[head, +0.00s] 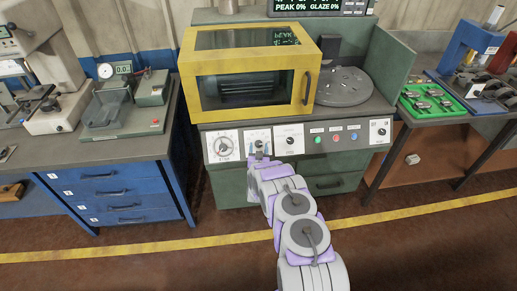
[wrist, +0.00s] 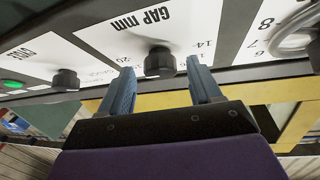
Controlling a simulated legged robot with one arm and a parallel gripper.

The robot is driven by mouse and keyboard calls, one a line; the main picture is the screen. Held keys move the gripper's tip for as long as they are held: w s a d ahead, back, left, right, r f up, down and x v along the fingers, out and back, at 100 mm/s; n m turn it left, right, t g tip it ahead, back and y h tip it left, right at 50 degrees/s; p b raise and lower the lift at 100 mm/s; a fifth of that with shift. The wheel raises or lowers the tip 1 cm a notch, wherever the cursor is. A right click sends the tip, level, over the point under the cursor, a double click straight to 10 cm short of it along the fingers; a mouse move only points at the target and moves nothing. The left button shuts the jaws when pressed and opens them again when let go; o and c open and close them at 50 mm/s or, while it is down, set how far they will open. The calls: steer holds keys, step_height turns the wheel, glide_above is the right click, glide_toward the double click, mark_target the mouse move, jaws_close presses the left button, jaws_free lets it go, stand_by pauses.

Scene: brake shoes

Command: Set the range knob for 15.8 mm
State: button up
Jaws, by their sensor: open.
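The black knob on the plate marked "GAP mm" (wrist: 160,62) shows in the wrist view, with scale numbers such as 14 and 20 beside it. In the head view this plate (head: 258,136) is second from the left on the green machine's front panel. My gripper (wrist: 161,73) is open, one finger on each side of the knob in the picture; I see no contact. In the head view my gripper (head: 260,157) is at the lower part of that plate and hides some of it. The knob's exact setting is not readable.
Next to it are a numbered dial plate (head: 222,146) and another knob plate (head: 290,139). Coloured buttons (head: 337,137) sit further right. The yellow-framed guard box (head: 250,75) stands above the panel. A blue drawer bench (head: 120,190) is at the left, a green tray (head: 432,102) at the right.

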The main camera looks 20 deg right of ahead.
steer(key=shift+w+d, duration=0.2)
steer(key=shift+w, duration=0.25)
steer(key=shift+c, duration=0.3)
steer(key=c, duration=1)
